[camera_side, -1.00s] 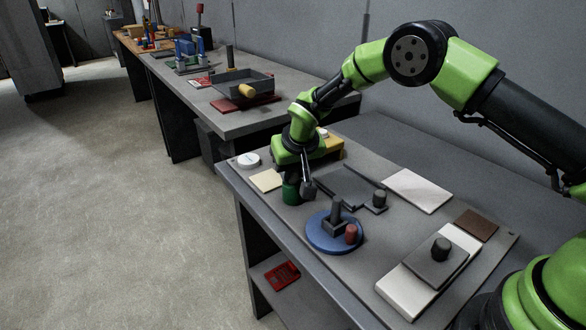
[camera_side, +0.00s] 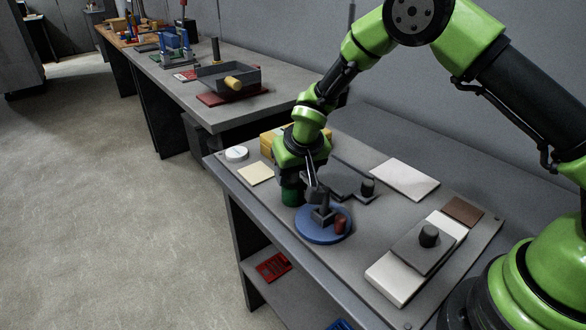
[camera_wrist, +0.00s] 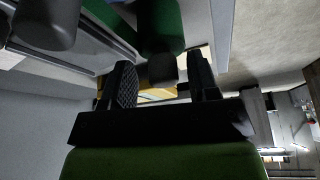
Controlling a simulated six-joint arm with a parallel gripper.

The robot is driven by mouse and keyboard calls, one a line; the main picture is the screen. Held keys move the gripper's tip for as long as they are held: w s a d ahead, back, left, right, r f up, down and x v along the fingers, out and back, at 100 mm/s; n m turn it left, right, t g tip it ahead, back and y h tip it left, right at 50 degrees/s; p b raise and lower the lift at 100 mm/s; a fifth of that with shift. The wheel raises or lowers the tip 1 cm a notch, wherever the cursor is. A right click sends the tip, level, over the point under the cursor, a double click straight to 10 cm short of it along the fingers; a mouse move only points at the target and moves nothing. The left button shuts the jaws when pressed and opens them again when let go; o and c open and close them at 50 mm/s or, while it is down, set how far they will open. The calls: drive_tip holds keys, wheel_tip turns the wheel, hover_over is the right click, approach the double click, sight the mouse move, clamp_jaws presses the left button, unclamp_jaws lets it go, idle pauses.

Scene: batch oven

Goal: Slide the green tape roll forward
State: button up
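The green tape roll (camera_side: 292,193) stands upright on the grey work table, left of the blue round base (camera_side: 323,236), its top hidden by my gripper. It also shows as a green cylinder at the top of the wrist view (camera_wrist: 160,20). My gripper (camera_side: 314,192) is low at the roll, with a dark finger on its right side. In the wrist view my gripper (camera_wrist: 163,80) has its two fingers apart with a gap between them. The green cylinder shows beyond that gap, and I cannot tell whether a finger touches it.
The blue base carries a dark post and a red cylinder (camera_side: 340,226), close right of the roll. A cream square (camera_side: 255,174) and a white disc (camera_side: 236,154) lie left. A yellow block (camera_side: 268,143) is behind my gripper. A white plate (camera_side: 404,180) lies farther right.

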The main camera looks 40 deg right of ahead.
drive_tip(key=v, duration=1)
idle(0.3)
drive_tip(key=s+d+r+m+t+y, duration=0.15)
drive_tip(key=s+d+r, duration=0.25)
drive_tip(key=s+r, duration=1)
drive_tip(key=s+a+t+y, duration=0.1)
drive_tip(key=s, duration=0.9)
drive_tip(key=shift+r+y, duration=0.35)
drive_tip(key=shift+r, duration=0.1)
